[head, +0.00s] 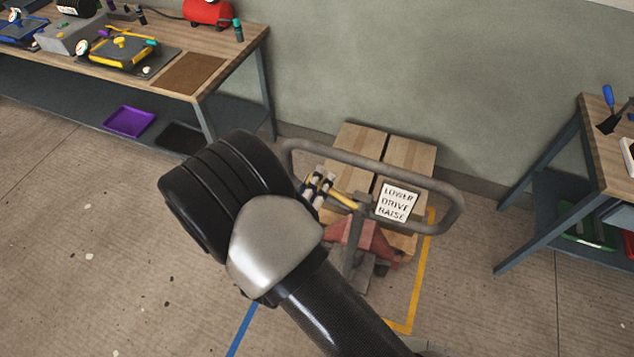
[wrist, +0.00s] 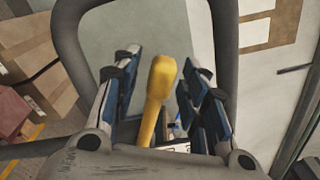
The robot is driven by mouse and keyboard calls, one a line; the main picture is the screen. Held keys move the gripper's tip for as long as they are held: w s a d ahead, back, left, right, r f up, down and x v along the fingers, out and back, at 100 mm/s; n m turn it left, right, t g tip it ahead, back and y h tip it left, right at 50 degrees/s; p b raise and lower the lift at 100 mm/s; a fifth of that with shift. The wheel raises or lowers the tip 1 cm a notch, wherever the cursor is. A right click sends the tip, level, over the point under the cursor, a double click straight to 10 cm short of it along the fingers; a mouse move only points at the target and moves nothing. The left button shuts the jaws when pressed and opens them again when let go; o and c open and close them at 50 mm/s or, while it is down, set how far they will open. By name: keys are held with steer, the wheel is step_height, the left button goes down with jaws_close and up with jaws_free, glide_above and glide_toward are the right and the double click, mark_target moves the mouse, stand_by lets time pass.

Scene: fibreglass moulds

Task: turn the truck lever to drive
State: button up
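The pallet truck (head: 364,240) has a red body and a grey loop handle (head: 452,196). Its yellow lever (head: 345,203) sticks out to the left inside the loop. A white sign (head: 397,201) beside it reads LOWER, DRIVE, RAISE from top to bottom. My gripper (head: 318,186) is at the lever's left end, inside the loop. In the wrist view my gripper (wrist: 163,68) is open, with the yellow lever (wrist: 161,82) between its blue-padded fingers. A gap shows on each side, so neither finger visibly touches it. My wrist partly hides the loop's left side in the head view.
A workbench (head: 225,65) with moulds is at upper left, another bench (head: 590,130) at right. Yellow floor tape (head: 424,285) borders the truck. Open floor lies at lower left.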

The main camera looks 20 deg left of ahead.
steer(key=shift+w, duration=0.3)
steer(key=shift+c, duration=0.5)
jaws_close()
